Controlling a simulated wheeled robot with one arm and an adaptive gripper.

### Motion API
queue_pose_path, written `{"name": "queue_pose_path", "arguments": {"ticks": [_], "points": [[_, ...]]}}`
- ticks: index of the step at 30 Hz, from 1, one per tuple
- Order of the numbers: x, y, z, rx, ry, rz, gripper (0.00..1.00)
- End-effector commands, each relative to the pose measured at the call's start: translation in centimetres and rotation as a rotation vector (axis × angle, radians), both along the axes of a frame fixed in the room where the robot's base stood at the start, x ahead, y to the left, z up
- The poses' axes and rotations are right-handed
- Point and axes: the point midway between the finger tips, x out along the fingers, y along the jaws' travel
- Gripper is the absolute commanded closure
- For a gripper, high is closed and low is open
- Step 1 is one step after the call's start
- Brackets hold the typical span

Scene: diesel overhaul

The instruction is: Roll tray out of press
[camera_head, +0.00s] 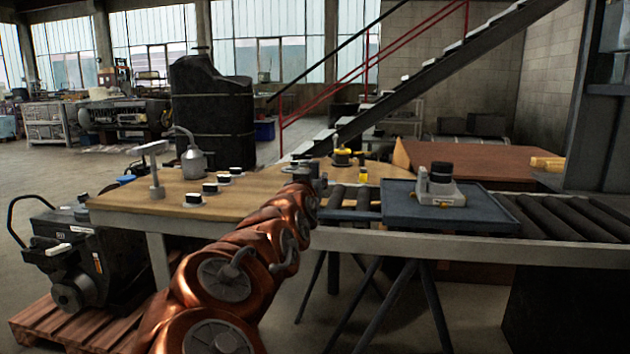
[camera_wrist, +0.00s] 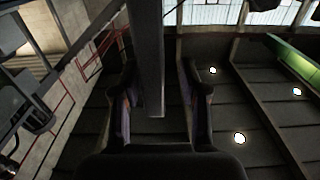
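The blue-grey tray (camera_head: 395,207) lies flat on the roller conveyor, to the left of the dark press frame (camera_head: 580,110). A grey metal part with a black cap (camera_head: 440,186) sits on it. My gripper (camera_head: 318,180) is at the end of my copper-coloured arm, left of the tray and apart from it, near the conveyor's left end. In the wrist view my gripper (camera_wrist: 160,105) has two separated fingers. A grey bar shows between them without visible contact on both sides; I cannot tell how near it is. The tray is not identifiable there.
Bare rollers (camera_head: 565,215) run right of the tray toward the press; a few rollers (camera_head: 350,200) show on its left. A wooden bench (camera_head: 250,195) with several black-topped parts adjoins on the left. A black engine (camera_head: 85,260) stands on a pallet at lower left.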

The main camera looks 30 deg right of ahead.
Motion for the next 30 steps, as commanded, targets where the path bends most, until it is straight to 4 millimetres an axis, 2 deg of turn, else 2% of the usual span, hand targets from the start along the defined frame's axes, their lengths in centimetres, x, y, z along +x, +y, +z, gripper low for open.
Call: {"name": "queue_pose_path", "arguments": {"ticks": [13,30], "points": [[-0.5,0.1,-0.2,0.001,0.003,-0.005,0.52],[-5.2,4.6,-0.2,0.002,0.004,-0.005,0.52]]}}
